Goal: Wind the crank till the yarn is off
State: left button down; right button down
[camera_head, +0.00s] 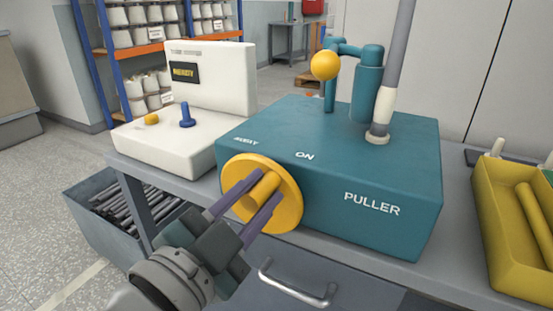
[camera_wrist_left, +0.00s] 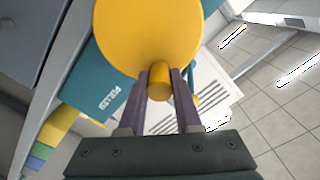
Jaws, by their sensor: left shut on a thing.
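The teal box marked PULLER (camera_head: 372,204) stands on the grey bench. A yellow crank disc (camera_head: 285,212) with a short round yellow handle (camera_head: 264,188) is on its front left. My left gripper (camera_head: 268,186) is shut on this handle, one purple finger on each side. The left wrist view shows the handle (camera_wrist_left: 159,83) between the fingertips, with the yellow disc (camera_wrist_left: 150,30) beyond. On top of the box are a teal post with an arm and yellow ball (camera_head: 325,65), and a tall grey rod in a cream collar (camera_head: 380,120). I cannot make out yarn on the puller. My right gripper is out of view.
A white machine (camera_head: 185,150) with a blue peg and yellow button stands left of the puller. A yellow tray (camera_head: 510,240) is at the right. A bin of grey rods (camera_head: 85,215) sits low left. A drawer handle (camera_head: 298,285) juts out below. Shelves of cones stand behind.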

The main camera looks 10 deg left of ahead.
aim_at(289, 205)
pick_arm(q)
jog(key=shift+s+d+f+m+b, duration=0.15)
jog(key=shift+d+f+m+b, duration=0.4)
jog(key=shift+m, duration=1.05)
jog(key=shift+s+d+f+m+b, duration=0.1)
jog(key=shift+d+f+m+b, duration=0.1)
jog(key=shift+f+m+b, duration=1.05)
jog(key=shift+s+d+m+b, duration=0.15)
jog(key=shift+d+m+b, duration=0.3)
jog(key=shift+m, duration=1.5)
jog(key=c, duration=0.6)
grip_release()
jog(key=v, duration=1)
jog(key=shift+p, duration=0.3)
jog(key=shift+a, duration=0.1)
